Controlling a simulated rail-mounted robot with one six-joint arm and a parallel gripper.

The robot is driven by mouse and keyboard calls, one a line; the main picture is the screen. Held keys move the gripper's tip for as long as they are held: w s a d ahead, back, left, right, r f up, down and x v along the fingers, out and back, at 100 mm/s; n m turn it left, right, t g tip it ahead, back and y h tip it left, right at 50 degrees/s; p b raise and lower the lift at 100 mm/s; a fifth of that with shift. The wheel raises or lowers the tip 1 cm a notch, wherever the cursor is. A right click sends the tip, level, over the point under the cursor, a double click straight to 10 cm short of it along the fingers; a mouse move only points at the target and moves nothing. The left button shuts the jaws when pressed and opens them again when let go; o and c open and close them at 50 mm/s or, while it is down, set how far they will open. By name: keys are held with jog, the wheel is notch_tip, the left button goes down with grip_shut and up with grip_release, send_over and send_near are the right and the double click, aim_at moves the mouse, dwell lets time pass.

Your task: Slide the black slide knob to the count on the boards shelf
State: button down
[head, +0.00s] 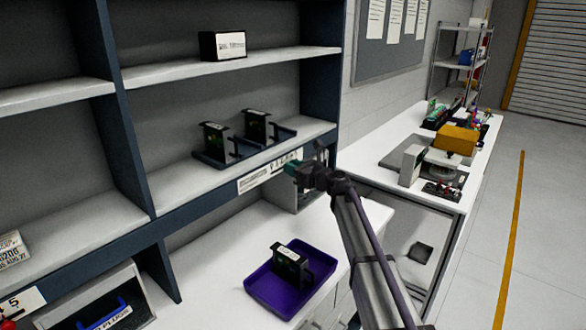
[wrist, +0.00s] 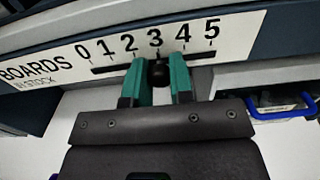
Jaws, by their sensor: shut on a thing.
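The black slide knob (wrist: 158,73) sits just below the 3 on the slot of the white number strip (wrist: 100,48), marked BOARDS IN STOCK with 0 to 5. My gripper (wrist: 156,80) is shut on the knob, with one green finger on each side of it. In the head view my gripper (head: 291,167) is at the front edge of the boards shelf (head: 165,185), at the right end of the strip (head: 262,177). Two dark boards (head: 214,146) stand on that shelf. The knob is hidden in the head view.
A purple tray (head: 262,293) holding another dark board (head: 288,262) stands on the white worktop below the shelf. A black box (head: 222,45) is on the upper shelf. A blue-handled bin (wrist: 280,108) shows at the right of the wrist view.

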jog(key=shift+s+a, duration=0.7)
jog(key=shift+s, duration=0.35)
jog(key=c, duration=1)
grip_release()
jog(key=v, duration=1)
jog(key=shift+s+d, duration=0.2)
jog(key=shift+d, duration=0.2)
